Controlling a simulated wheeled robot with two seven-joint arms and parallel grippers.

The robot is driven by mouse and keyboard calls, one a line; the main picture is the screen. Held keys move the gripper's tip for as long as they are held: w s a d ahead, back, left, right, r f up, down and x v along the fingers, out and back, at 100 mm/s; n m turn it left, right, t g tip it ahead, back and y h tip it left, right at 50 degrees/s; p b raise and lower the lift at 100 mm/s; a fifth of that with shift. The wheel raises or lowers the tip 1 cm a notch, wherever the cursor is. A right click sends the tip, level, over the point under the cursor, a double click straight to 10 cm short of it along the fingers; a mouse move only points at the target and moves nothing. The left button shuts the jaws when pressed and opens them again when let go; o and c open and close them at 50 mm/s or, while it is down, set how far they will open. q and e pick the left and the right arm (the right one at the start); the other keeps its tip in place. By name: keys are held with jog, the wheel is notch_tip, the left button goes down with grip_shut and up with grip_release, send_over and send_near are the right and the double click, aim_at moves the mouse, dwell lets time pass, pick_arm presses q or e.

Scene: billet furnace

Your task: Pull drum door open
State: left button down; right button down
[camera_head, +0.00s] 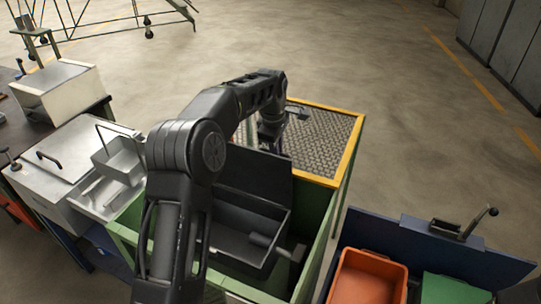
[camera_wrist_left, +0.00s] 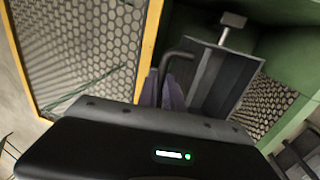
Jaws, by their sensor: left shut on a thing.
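My left arm crosses the head view and reaches over a green cabinet (camera_head: 327,235). My left gripper (camera_head: 270,135) is at the yellow-framed mesh panel (camera_head: 325,140), mostly hidden behind its own arm. In the left wrist view its fingers (camera_wrist_left: 165,92) are shut on a dark bent handle (camera_wrist_left: 177,56). Beside the handle is a grey panel (camera_wrist_left: 228,78), with a stem and block above it. I cannot tell for certain which panel is the drum door. A dark open box with a raised flap (camera_head: 255,172) sits in the cabinet. My right gripper is not in view.
A grey metal box with a lid (camera_head: 62,160) and a small tray (camera_head: 120,160) stand left of the cabinet. An orange bin (camera_head: 370,278) and a blue bench with a lever (camera_head: 470,222) are at the right.

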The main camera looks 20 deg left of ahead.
pick_arm(q)
jog(key=shift+w+f, duration=0.15)
jog(key=shift+w, duration=0.5)
jog(key=c, duration=1.5)
grip_release()
jog(key=r, duration=0.2)
jog(key=s+r+b, duration=0.1)
jog(key=r, duration=0.4)
jog(key=shift+s+r, duration=0.25)
jog(key=shift+r, duration=0.15)
jog(key=shift+d+f, duration=0.1)
jog(key=shift+d, duration=0.05)
